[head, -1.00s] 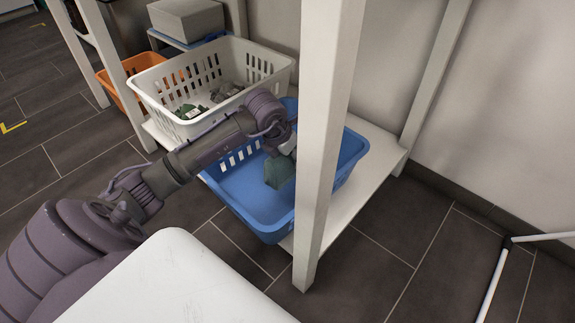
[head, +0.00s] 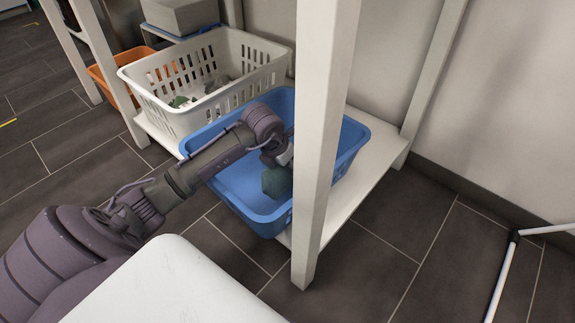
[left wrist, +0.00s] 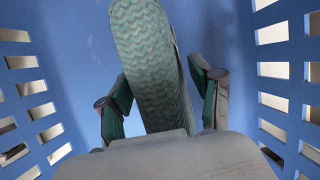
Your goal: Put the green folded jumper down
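The green folded jumper (head: 277,182) is inside the blue basket (head: 228,188), low near its right part and partly behind a white post. In the left wrist view the jumper (left wrist: 153,65) stands on edge with a knitted zigzag pattern, between the two fingers. My left gripper (head: 281,158) reaches down into the basket, its fingertips partly hidden by the post. In the left wrist view its fingers (left wrist: 160,95) lie close against both sides of the jumper, with the blue basket wall and floor around. My right gripper is not in view.
A white basket (head: 185,118) holding grey and green items stands behind-left of the blue one on a white low shelf (head: 375,160). The white post (head: 318,140) stands in front of the blue basket. An orange basket (head: 108,85) is further left.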

